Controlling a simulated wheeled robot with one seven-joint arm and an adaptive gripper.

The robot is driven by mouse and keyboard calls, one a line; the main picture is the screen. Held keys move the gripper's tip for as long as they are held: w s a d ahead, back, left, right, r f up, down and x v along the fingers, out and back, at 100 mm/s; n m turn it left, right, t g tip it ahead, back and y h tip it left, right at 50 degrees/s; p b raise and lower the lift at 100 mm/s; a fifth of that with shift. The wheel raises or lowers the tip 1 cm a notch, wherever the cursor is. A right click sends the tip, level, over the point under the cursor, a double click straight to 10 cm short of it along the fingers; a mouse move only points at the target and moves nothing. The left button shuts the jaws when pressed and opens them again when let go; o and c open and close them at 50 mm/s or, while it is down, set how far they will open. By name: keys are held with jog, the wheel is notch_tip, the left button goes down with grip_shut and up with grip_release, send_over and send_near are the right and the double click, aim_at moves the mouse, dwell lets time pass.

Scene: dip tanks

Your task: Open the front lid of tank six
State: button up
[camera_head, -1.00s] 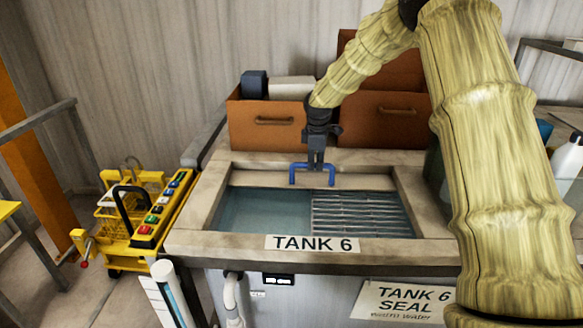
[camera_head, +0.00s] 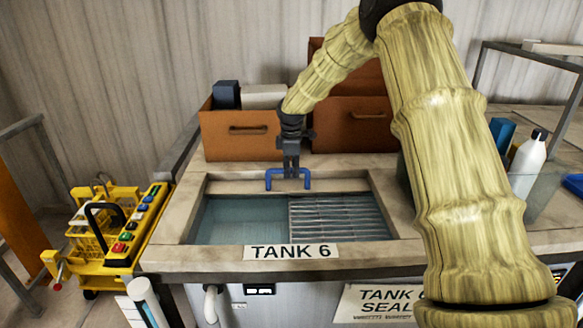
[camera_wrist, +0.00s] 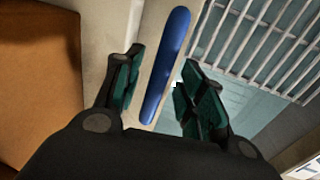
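Tank six (camera_head: 165,250) is a stone-rimmed tank with a "TANK 6" label (camera_head: 290,251) on its front rim. Its opening shows blue-green liquid on the left and a slatted grate (camera_head: 345,220) on the right. A blue bar handle (camera_head: 305,177) stands at the back edge of the opening. My gripper (camera_head: 291,163) points down at the handle's middle. In the wrist view the blue handle (camera_wrist: 167,65) lies between my gripper's two spread fingers (camera_wrist: 160,90), with gaps beside it. I cannot make out the outline of a separate front lid.
Brown drawer-like boxes (camera_head: 235,140) stand behind the tank, close to my arm. A yellow cart with coloured buttons (camera_head: 122,235) stands at left. A white bottle (camera_head: 528,160) is at right. A "TANK 6 SEAL" sign (camera_head: 378,303) hangs on the front.

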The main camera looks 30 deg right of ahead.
jog(key=shift+a, duration=0.1)
notch_tip(320, 180, up, 12)
jog(key=s, duration=0.2)
jog(key=shift+a, duration=0.45)
jog(key=shift+f, duration=0.15)
